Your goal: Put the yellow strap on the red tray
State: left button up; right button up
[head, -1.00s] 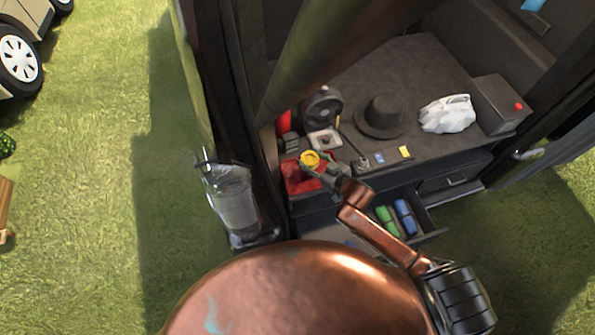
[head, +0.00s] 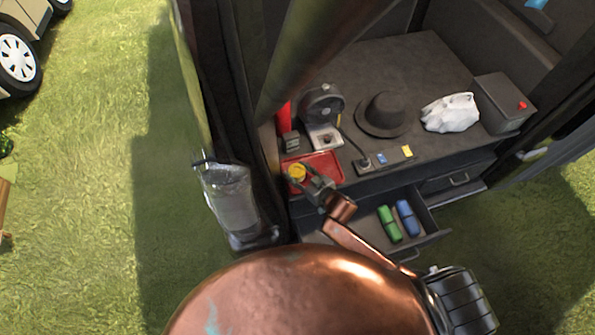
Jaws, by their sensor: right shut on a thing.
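The yellow strap (head: 297,172) is a small rolled yellow piece at the left end of the dark counter. My right gripper (head: 304,177) is shut on it. The strap is over the left part of the red tray (head: 327,163); I cannot tell whether it touches the tray. The gripper and wrist hide the tray's front part. My left gripper is out of view.
An open drawer (head: 431,236) below the counter holds a green roll (head: 389,223) and a blue roll (head: 407,217). A black fan (head: 321,103), black hat (head: 383,114), white bag (head: 450,113) and grey box (head: 504,102) stand on the counter. The counter's back is clear.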

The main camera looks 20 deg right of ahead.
jog(key=shift+s+f, duration=0.15)
jog(key=shift+f, duration=0.5)
jog(key=o, duration=1)
jog(key=shift+d+f, duration=0.1)
jog(key=shift+f, duration=0.05)
jog(key=o, duration=0.4)
jog(key=shift+s+f, duration=0.15)
jog(key=shift+f, duration=0.05)
jog(key=shift+r, duration=0.3)
jog(key=v, duration=0.4)
jog(key=r+p+v, duration=0.1)
jog(key=v, duration=0.3)
jog(key=p+v, duration=0.1)
jog(key=v, duration=0.3)
jog(key=shift+w+r, duration=0.2)
jog(key=shift+w, duration=0.05)
